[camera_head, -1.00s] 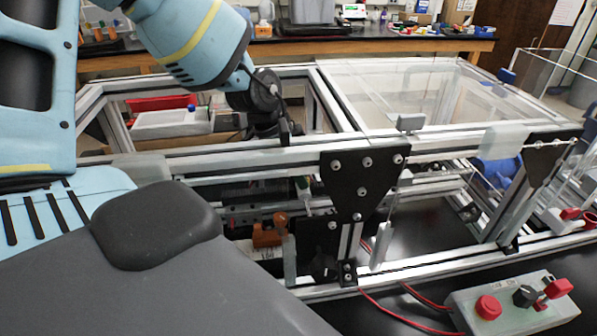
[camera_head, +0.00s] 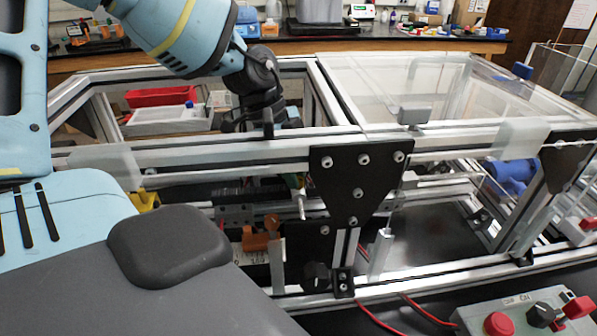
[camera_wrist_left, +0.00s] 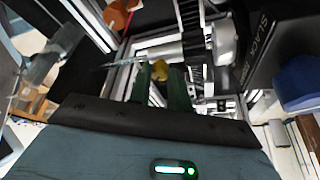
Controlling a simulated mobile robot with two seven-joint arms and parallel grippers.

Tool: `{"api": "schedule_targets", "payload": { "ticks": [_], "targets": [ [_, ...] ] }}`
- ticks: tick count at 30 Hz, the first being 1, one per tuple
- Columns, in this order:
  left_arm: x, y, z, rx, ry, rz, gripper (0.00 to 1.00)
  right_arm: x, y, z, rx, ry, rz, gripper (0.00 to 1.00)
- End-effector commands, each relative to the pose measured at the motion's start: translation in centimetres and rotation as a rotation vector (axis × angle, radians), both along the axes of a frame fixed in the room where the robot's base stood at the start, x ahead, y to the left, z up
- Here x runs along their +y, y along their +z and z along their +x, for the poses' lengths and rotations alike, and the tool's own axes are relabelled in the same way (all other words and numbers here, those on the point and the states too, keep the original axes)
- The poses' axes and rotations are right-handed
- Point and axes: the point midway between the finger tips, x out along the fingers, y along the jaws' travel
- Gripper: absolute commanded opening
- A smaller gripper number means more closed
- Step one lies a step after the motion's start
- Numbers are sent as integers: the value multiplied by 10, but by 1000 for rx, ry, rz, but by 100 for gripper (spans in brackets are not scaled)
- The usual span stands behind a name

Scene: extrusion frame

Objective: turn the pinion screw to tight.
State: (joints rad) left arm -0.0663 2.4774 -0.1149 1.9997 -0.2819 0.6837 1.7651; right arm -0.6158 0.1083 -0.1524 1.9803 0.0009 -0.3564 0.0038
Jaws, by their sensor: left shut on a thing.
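My left gripper (camera_wrist_left: 166,85) shows in the left wrist view with its two dark green fingers close together. They are shut on a small yellow, brass-like knob (camera_wrist_left: 158,69), which looks like the pinion screw. The knob sits beside a metal cylinder (camera_wrist_left: 158,52) with a thin pointed rod. In the head view my left arm reaches over the frame's long aluminium beam (camera_head: 220,150). Its hand is mostly hidden behind that beam, and the screw cannot be made out there. My right gripper is in neither current view.
A black plate with bolts (camera_head: 340,185) joins the beam to a post. An orange block (camera_head: 255,240) sits low inside the frame. A control box with a red button (camera_head: 498,324) stands at the lower right. A clear panel (camera_head: 400,85) covers the frame's right bay.

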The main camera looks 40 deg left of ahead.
Motion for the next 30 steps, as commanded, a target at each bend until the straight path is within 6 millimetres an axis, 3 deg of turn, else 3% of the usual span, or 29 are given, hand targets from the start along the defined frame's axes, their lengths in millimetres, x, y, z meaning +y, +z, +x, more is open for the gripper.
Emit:
{"api": "schedule_targets", "payload": {
  "ticks": [9, 25, 26, 30],
  "targets": [
    [1, -1, 2, 2, -131, 0, 0, 1, -11, -6, 20, 1, 1, 36],
    [1, 0, 2, 0, -156, 1, 0, -1, -11, -5, 17, 9, -5, 36],
    [1, 0, 2, 0, -156, 1, 22, -1, -11, -5, 17, 9, -5, 36],
    [1, 0, 2, 0, -156, 1, 40, -1, -11, -5, 17, 9, -5, 36]
  ]
}}
